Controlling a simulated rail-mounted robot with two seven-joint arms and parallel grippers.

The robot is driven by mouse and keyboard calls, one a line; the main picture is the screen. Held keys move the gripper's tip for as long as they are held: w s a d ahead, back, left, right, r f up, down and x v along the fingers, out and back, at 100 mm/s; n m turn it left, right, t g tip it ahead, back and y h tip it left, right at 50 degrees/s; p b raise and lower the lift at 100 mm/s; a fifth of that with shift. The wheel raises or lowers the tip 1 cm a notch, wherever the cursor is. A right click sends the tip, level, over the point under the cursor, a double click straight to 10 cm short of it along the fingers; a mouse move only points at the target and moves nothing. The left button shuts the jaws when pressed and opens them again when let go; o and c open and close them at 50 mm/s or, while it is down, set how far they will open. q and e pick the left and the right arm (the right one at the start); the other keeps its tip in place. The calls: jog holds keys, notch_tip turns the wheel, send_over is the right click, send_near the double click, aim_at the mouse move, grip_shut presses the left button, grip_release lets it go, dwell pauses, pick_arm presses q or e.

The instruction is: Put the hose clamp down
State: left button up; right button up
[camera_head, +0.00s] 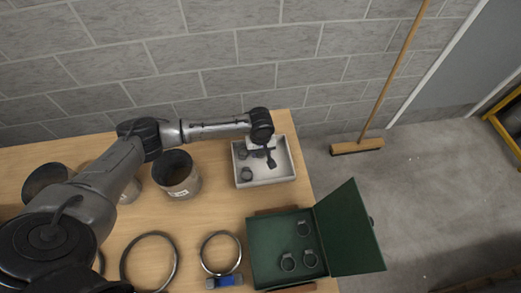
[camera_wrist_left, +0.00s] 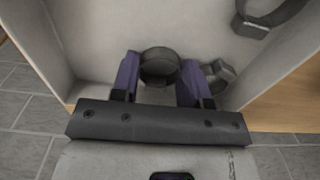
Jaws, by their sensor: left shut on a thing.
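My left gripper (camera_head: 270,160) reaches down into the white tray (camera_head: 268,183) at the back right of the table. In the left wrist view its purple-sided fingers (camera_wrist_left: 158,72) are shut on a dark round hose clamp (camera_wrist_left: 158,56), low inside the tray. I cannot tell whether the clamp touches the tray floor. In the head view, the gripper largely hides this clamp. Another clamp (camera_head: 246,174) lies in the tray, front left. The wrist view shows a dark ring (camera_wrist_left: 268,18) at upper right and a dark piece (camera_wrist_left: 217,76) beside the right finger. My right gripper is not in view.
An open green case (camera_head: 262,236) with several clamps stands in front of the tray, lid (camera_head: 346,229) to the right. Metal cans (camera_head: 178,176) and large rings (camera_head: 220,252) stand or lie to the left. A blue-handled thing (camera_head: 225,281) lies at the front. A broom (camera_head: 357,146) leans on the wall.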

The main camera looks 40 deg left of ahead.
pick_arm(q)
jog(key=o, duration=0.6)
jog(key=shift+f, duration=0.1)
jog(key=shift+r, duration=0.25)
notch_tip(320, 180, up, 12)
jog(key=shift+f+p, duration=0.1)
jog(key=shift+p, duration=0.8)
